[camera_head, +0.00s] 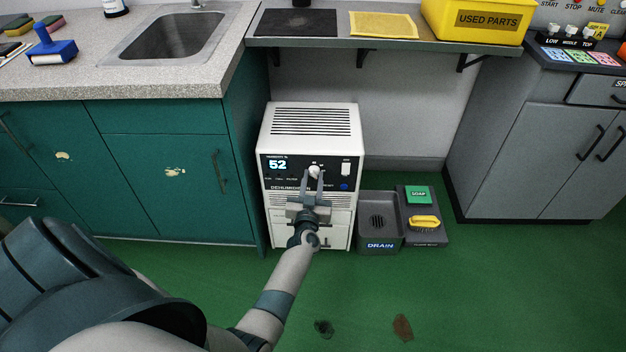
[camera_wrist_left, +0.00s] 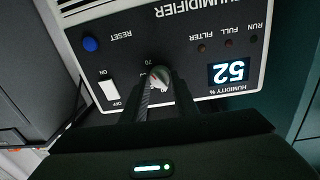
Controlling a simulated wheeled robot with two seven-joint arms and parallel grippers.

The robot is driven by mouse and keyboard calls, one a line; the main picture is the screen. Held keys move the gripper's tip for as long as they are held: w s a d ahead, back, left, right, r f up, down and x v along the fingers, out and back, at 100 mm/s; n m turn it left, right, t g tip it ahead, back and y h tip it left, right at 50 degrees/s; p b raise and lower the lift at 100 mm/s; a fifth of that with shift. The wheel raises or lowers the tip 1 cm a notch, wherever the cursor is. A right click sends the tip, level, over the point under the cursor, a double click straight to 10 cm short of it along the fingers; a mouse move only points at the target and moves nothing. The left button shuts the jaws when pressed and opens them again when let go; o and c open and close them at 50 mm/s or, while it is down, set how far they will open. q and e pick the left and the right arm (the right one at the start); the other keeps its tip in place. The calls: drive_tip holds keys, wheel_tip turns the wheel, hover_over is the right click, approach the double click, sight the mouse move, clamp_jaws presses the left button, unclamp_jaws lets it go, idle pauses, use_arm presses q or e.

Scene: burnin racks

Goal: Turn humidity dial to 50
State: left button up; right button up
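The white dehumidifier (camera_head: 309,118) stands on the floor against the wall, and its display (camera_head: 278,165) reads 52. In the left wrist view the display (camera_wrist_left: 229,72) also reads 52, upside down. The humidity dial (camera_head: 314,171) is a small pale knob on the black front panel, right of the display. It also shows in the left wrist view (camera_wrist_left: 160,79). My left gripper (camera_head: 313,177) reaches the panel from the front, with its two fingers on either side of the dial and apparently closed on it. The fingers hide part of the dial and its scale. My right gripper is not in view.
On the panel are a white switch (camera_wrist_left: 109,89) and a blue reset button (camera_wrist_left: 90,44). A grey drain tray (camera_head: 380,239) and a soap tray (camera_head: 437,239) stand right of the unit. Teal cabinets (camera_head: 160,170) stand left, and a shelf (camera_head: 400,43) hangs above.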

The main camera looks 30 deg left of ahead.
use_arm(q)
drive_tip(key=shift+c, duration=1.3)
